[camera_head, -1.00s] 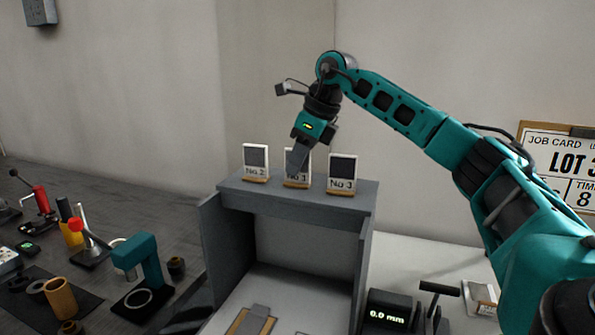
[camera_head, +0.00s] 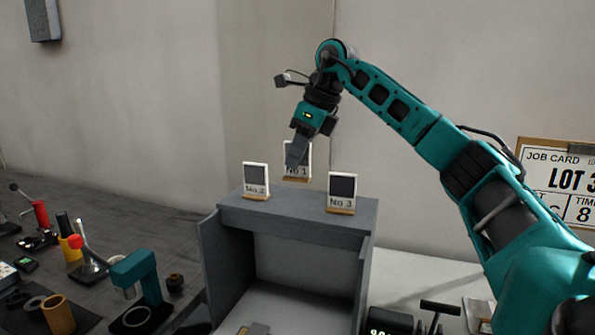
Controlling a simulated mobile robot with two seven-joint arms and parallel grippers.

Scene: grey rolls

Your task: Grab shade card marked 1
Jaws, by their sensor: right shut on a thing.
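The shade card marked No 1 (camera_head: 297,171) is white with a tan foot. It is held up above the grey booth's top, between and behind the other two cards. My right gripper (camera_head: 297,152) is shut on it from above and covers much of its upper face. Card No 2 (camera_head: 256,180) stands on the booth top to the left. Card No 3 (camera_head: 342,192) stands there to the right. My left gripper is not in view.
The grey booth (camera_head: 295,217) is open at the front. Tools and a teal stand (camera_head: 135,272) are on the dark bench at left. A job card (camera_head: 560,180) is on the wall at right. The air above the booth is clear.

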